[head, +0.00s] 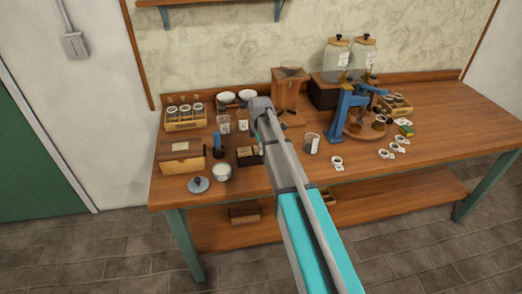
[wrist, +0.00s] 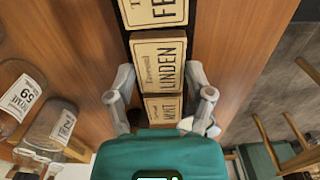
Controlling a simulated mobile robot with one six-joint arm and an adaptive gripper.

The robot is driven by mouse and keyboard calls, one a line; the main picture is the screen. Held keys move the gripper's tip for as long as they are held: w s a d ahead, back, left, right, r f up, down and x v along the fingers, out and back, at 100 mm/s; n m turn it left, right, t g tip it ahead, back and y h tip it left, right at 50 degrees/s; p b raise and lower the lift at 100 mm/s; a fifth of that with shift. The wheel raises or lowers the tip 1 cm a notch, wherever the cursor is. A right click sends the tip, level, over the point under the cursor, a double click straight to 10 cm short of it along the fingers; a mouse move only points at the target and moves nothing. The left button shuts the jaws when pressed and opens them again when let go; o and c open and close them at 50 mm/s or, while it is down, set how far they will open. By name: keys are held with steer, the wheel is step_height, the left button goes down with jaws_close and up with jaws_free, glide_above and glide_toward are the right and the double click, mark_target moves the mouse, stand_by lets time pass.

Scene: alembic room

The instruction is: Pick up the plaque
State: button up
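Several cream plaques with dark lettering stand in a row in a dark narrow holder (head: 250,160). In the wrist view, the middle plaque (wrist: 158,66) reads "LINDEN". Another plaque (wrist: 157,12), starting "FE", is above it, and a partly hidden plaque (wrist: 163,108) is below it. My gripper (wrist: 160,72) is open, with one finger on each side of the row, level with the LINDEN plaque. I cannot tell whether the fingers touch it. In the head view my arm covers the gripper's fingers.
Labelled glass jars (wrist: 52,125) stand left of the holder in the wrist view. In the head view, a wooden box (head: 181,156), a white jar (head: 222,173) and a glass beaker (head: 311,144) stand nearby. A blue press (head: 345,112) is farther right.

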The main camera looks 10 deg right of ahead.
steer(key=shift+c, duration=1.2)
steer(key=shift+r, duration=0.1)
steer(key=shift+r+p, duration=0.95)
steer(key=shift+p, duration=0.15)
steer(key=s+r+p, duration=1)
steer(key=s+r, duration=0.1)
steer(key=s, duration=0.3)
steer(key=shift+p, duration=0.4)
steer(key=shift+f, duration=0.1)
